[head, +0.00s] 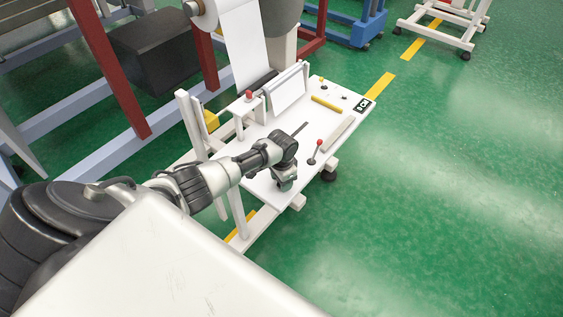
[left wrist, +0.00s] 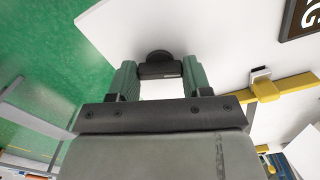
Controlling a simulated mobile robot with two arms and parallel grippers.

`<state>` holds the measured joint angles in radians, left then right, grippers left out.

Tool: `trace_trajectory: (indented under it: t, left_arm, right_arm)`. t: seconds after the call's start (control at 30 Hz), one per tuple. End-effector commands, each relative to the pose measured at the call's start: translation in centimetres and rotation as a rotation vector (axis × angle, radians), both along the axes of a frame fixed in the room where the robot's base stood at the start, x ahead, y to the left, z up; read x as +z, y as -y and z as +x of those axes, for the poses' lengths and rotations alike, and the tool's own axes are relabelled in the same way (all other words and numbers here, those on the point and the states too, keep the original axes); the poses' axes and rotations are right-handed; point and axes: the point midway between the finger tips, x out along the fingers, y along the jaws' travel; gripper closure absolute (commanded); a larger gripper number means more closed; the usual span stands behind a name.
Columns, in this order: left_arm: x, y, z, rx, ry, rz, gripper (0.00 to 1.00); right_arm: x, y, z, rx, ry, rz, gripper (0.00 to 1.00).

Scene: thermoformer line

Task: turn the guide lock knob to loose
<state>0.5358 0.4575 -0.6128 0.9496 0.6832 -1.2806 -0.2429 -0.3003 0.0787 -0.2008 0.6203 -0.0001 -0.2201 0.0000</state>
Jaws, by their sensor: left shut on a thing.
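The guide lock knob (left wrist: 158,63) is a black round knob with a short bar, on the white panel near its edge in the left wrist view. My left gripper (left wrist: 158,72) is shut on it, one green finger at each end of the bar. In the head view my left gripper (head: 285,183) points down at the near end of the white machine table (head: 262,190) and hides the knob. I cannot read the knob's turn position. My right gripper is in neither view.
A red-tipped lever (head: 317,150) and a pale bar stand just right of the gripper. A red button (head: 249,95) on a white bracket, a white roll (head: 240,40) and a yellow bar (head: 326,103) are farther back. Green floor lies open to the right.

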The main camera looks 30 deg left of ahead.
Motion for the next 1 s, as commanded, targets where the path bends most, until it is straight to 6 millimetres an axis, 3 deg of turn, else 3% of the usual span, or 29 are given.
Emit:
trace_trajectory:
  t: [0.5,1.0]
  left_arm:
    - [0.2,0.0,0.1,0.297,0.002,0.0,0.75]
    - [0.1,0.0,0.1,0.336,0.004,0.001,0.75]
  right_arm:
    - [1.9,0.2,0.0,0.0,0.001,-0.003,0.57]
    - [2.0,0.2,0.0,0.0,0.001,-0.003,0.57]
